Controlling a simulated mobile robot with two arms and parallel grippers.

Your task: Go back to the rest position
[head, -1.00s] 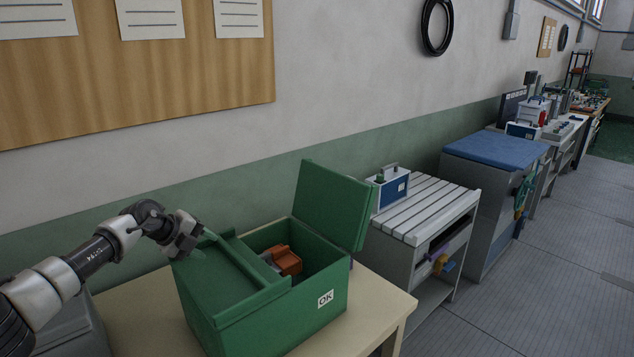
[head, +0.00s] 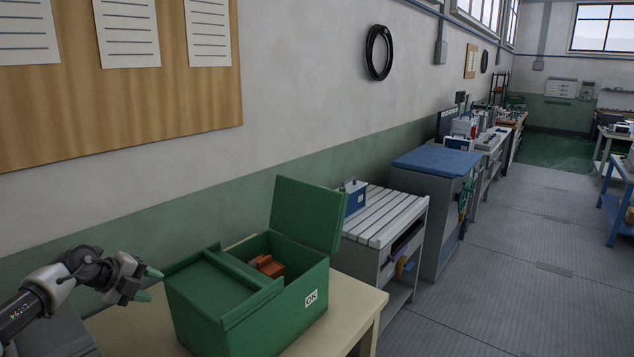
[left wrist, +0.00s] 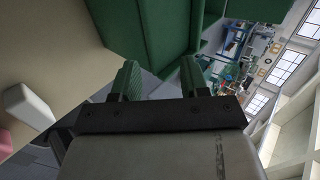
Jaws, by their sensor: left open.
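My left gripper (head: 152,283) is open and empty at the left of the head view, just left of the green box. Its two green fingers also show in the left wrist view (left wrist: 160,82), apart with nothing between them. The green box (head: 248,323) stands on a light table, with an OK label on its front. One lid panel (head: 307,214) stands raised and the left part of the top is covered. An orange-brown part (head: 267,265) lies inside the box. My right gripper is not in view.
The light tabletop (head: 345,305) carries the green box. A white slatted bench (head: 385,217) with a blue case (head: 355,197) and a grey cabinet with a blue top (head: 437,162) stand along the wall. The floor (head: 520,270) at right is clear.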

